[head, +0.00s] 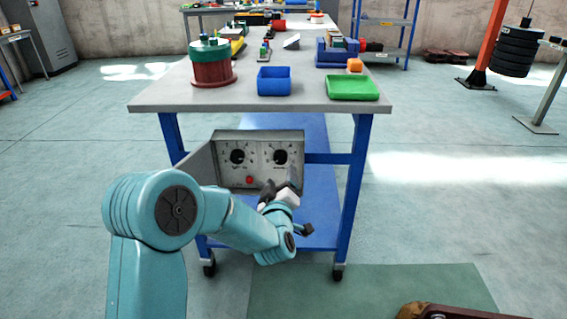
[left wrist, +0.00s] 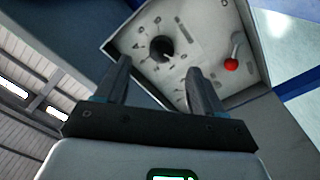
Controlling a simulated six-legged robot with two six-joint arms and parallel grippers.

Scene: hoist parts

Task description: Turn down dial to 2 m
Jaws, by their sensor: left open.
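A grey control box (head: 225,179) with an open door hangs under the front of the workbench. Its face has a left dial (head: 238,156), a right dial (head: 281,156) and a red knob (head: 249,180) below. The scale marks are too small to read. My left gripper (head: 281,184) is open and empty, just in front of and below the right dial. In the left wrist view, one black dial (left wrist: 160,48) shows just beyond the open fingers (left wrist: 158,72), apart from them. The red knob (left wrist: 231,64) is to its right. My right gripper is not in view.
The workbench (head: 165,95) holds a red-brown spool (head: 211,68), a blue bin (head: 274,82) and a green tray (head: 352,88). Its blue legs (head: 358,170) flank the box. The box door (head: 199,166) stands open at its left.

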